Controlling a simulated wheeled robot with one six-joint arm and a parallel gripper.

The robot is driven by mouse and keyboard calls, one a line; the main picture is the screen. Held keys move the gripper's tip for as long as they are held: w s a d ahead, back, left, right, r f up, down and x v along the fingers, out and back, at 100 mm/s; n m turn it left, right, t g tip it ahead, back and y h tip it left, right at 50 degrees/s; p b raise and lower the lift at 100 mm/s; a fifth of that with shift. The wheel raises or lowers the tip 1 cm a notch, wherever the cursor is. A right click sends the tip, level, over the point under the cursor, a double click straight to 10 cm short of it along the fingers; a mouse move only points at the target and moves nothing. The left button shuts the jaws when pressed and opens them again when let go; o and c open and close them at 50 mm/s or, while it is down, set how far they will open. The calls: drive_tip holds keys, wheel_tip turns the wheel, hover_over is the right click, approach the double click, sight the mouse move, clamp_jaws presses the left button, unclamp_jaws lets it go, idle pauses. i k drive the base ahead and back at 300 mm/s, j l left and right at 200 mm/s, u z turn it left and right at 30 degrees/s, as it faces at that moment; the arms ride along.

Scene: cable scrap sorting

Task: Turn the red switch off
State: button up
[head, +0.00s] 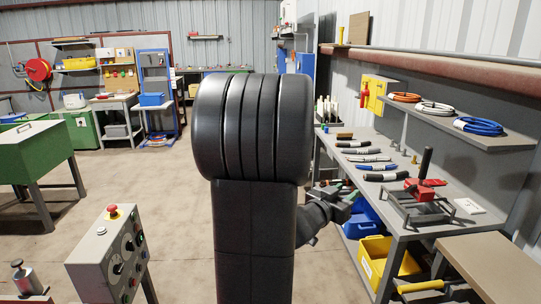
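A red switch handle (365,95) is on the front of a yellow box (377,94) mounted on the right wall, above the workbench. The handle looks roughly upright; its on or off setting cannot be read. A grey control panel (108,258) at the lower left also carries a red mushroom button (113,211) on a yellow base, with dark knobs on its face. My gripper (347,194) is beside the workbench's left edge, below and well apart from the yellow box. My arm hides part of the middle view. The gripper's fingers are too small to judge.
The workbench (428,229) holds several cable pieces and a red clamp tool (420,190). A shelf (450,120) with coiled cables juts out right of the yellow box. Blue (362,218) and yellow (372,262) bins stand below. Open floor (175,185) lies left of my arm.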

sight(364, 92)
drive_tip(key=i, duration=1.7)
drive_tip(key=i+z, duration=0.15)
drive_tip(key=i, duration=0.7)
drive_tip(key=i+j+z, duration=0.2)
drive_tip(key=i, duration=0.65)
drive_tip(key=i+z, duration=0.35)
drive_tip(key=i+j+z, duration=0.15)
drive_tip(key=i+z, duration=0.15)
drive_tip(key=i, duration=0.15)
drive_tip(key=i+j+z, duration=0.35)
drive_tip(key=i+l, duration=0.05)
drive_tip(key=l, duration=0.05)
